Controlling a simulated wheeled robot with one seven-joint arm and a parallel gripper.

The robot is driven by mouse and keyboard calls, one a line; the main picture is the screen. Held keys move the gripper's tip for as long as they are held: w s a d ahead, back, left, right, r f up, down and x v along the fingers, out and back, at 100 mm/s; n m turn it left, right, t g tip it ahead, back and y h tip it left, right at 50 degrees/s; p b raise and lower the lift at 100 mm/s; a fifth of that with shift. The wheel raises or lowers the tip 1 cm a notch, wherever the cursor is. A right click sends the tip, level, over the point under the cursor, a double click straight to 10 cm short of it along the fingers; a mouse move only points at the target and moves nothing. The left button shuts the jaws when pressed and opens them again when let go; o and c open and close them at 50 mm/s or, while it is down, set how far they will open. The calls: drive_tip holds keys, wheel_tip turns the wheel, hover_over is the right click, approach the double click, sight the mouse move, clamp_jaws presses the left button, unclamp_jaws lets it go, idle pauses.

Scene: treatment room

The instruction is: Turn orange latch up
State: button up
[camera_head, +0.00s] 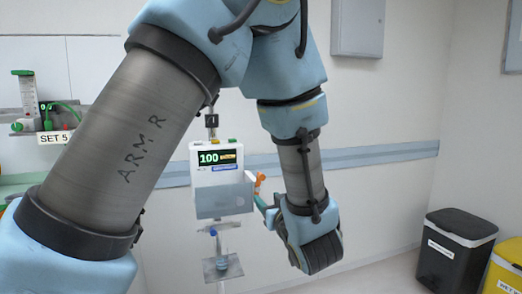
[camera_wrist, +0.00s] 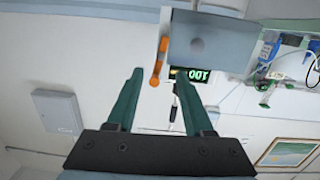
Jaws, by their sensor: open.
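The orange latch (camera_head: 259,183) sticks out at the right side of a white pump-like device (camera_head: 203,158) with a lit display reading 100. In the wrist view the latch (camera_wrist: 158,62) is a slim orange bar, seen lengthwise beside the device's grey box (camera_wrist: 208,40). My gripper (camera_wrist: 157,75) is open, its two green fingers on either side of the latch's lower end in that picture. I cannot tell whether the latch is between the fingers or beyond them. In the head view my wrist hides most of the gripper; a bit of green finger (camera_head: 262,205) shows near the latch.
The device stands on a pole with a small tray (camera_head: 222,268) below. A shelf labelled SET 5 (camera_head: 55,138) is at the left. A black bin (camera_head: 452,250) and a yellow bin (camera_head: 507,268) stand at the right. A wall box (camera_head: 358,25) hangs above.

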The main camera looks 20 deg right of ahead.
sight(262, 178)
drive_tip(key=shift+t, duration=0.5)
drive_tip(key=w+r+p, duration=0.1)
drive_tip(key=w, duration=0.1)
drive_tip(key=w+d+r+p, duration=0.1)
drive_tip(key=w, duration=0.2)
drive_tip(key=w+r+p, duration=0.1)
drive_tip(key=w, duration=0.2)
drive_tip(key=shift+w+d, duration=0.2)
drive_tip(key=shift+d, duration=0.2)
drive_tip(key=shift+c, duration=0.2)
clamp_jaws()
